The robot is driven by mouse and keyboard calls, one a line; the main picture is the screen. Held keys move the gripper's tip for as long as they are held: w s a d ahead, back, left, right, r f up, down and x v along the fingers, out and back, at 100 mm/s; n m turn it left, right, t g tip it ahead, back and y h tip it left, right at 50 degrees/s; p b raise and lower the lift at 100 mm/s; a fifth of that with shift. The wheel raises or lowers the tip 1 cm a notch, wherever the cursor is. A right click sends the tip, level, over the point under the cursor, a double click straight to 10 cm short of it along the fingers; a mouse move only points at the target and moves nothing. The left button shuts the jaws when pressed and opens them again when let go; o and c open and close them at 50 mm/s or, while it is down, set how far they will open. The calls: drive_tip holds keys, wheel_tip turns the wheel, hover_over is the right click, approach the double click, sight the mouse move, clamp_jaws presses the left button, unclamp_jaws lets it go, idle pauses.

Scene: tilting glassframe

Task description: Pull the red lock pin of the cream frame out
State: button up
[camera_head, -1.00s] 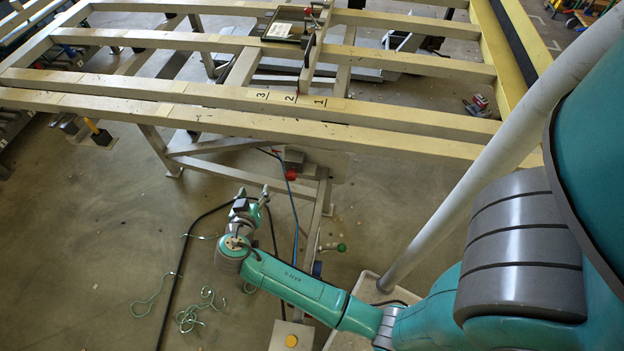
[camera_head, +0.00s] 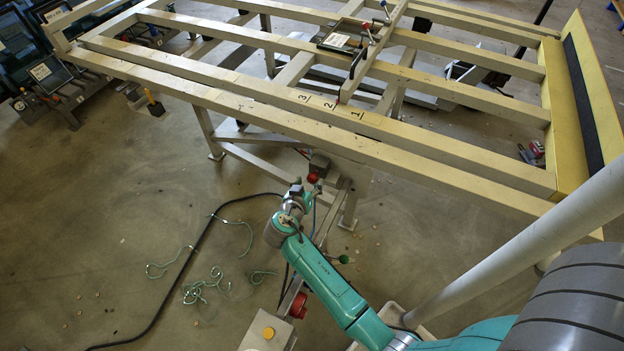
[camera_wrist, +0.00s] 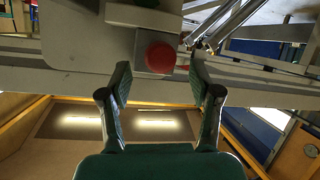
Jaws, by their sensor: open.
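The cream frame (camera_head: 255,93) is a slatted, tilted rectangle on legs in the head view. A red round knob, which looks like the lock pin (camera_head: 313,178), sits on a grey block under its near rail. In the wrist view the red knob (camera_wrist: 160,58) shows large, just ahead of and between the fingertips. My gripper (camera_wrist: 160,74) is open with a finger on each side. I cannot tell whether the knob lies between the pads in depth. In the head view my gripper (camera_head: 296,187) is small and close to the knob; its fingers are hard to make out.
A grey leg stand holds the block beneath the frame. A yellow button box (camera_head: 268,332) and a second red knob (camera_head: 298,305) stand low in front. Green cords (camera_head: 205,286) and a black cable lie on the floor at left. Open floor extends to the left.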

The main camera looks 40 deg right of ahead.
sight(311, 180)
drive_tip(key=shift+x, duration=1.55)
